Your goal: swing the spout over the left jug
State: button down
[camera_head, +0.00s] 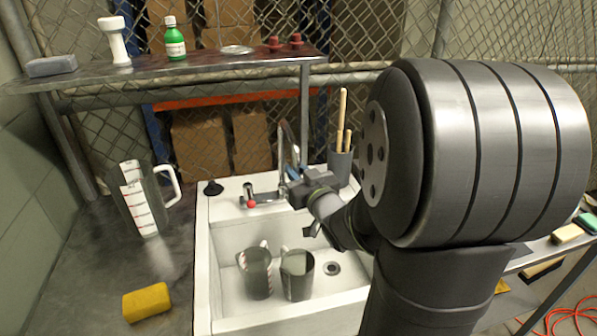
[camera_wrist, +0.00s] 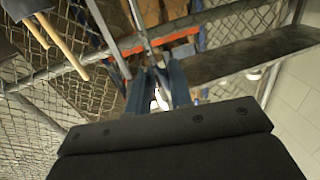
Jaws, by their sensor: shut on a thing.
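The chrome spout (camera_head: 287,143) rises above the white sink, behind its basin. My gripper (camera_head: 291,173) is at the spout and shut on it, partly hidden behind my wrist. In the wrist view the two jaws (camera_wrist: 158,88) stand on either side of the bright metal spout (camera_wrist: 146,38). The left jug (camera_head: 257,273) and the right jug (camera_head: 297,275), both grey and clear, stand upright side by side in the basin. The spout's outlet is hard to make out, so I cannot tell which jug it is over.
The white sink (camera_head: 203,262) has a red-marked tap handle (camera_head: 251,203) and a black plug (camera_head: 213,188). A measuring jug (camera_head: 147,207) and a yellow sponge (camera_head: 147,302) are on the left counter. A pot with wooden handles (camera_head: 340,165) stands behind right. A shelf (camera_head: 120,76) runs above.

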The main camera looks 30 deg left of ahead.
jog(key=s+a, duration=0.6)
jog(key=a, duration=0.5)
jog(key=shift+a, duration=0.35)
jog(key=c, duration=1.4)
grip_release()
jog(key=shift+o, duration=0.3)
jog(key=shift+d, duration=0.1)
jog(key=v, duration=1.7)
jog(key=shift+s, duration=0.1)
